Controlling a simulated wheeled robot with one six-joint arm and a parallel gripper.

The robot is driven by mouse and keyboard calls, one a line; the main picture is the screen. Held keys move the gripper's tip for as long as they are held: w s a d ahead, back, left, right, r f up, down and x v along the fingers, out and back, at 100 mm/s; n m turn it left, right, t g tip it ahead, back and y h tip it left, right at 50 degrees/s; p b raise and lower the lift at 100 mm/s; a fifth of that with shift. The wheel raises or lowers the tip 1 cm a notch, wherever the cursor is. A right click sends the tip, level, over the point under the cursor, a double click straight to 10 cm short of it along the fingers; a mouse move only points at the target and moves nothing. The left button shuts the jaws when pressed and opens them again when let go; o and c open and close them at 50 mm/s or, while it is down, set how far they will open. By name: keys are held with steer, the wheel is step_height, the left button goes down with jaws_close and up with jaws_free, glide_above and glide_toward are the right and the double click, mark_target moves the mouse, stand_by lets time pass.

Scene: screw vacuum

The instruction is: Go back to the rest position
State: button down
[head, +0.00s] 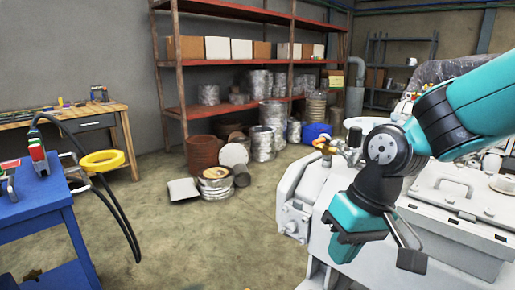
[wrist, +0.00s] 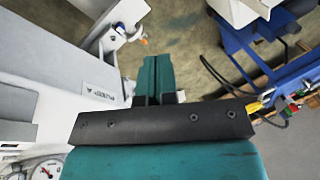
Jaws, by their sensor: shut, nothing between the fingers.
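My gripper (wrist: 154,64) shows in the wrist view as two teal fingers lying together, shut with nothing between them. In the head view my gripper (head: 345,250) hangs at the lower right, tilted down in front of the white machine (head: 315,182). The fingertips are hard to make out there. The white machine also shows at the left of the wrist view (wrist: 55,105), with a round gauge (wrist: 43,171) at the bottom left corner. I cannot tell the exact gap between my gripper and the machine.
A red-shelved rack (head: 225,62) with boxes and cans is at the back. A wooden workbench (head: 125,122) stands back left. The floor between table and machine is open.

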steer(key=s+d+r+n+y, duration=0.1)
steer(key=s+r+n, duration=0.3)
steer(key=s, duration=1)
step_height(320, 180, up, 14)
steer(key=w+m+p, duration=0.1)
steer(key=p, duration=1.3)
steer(key=shift+d+r+p, duration=0.2)
steer(key=shift+p, duration=0.15)
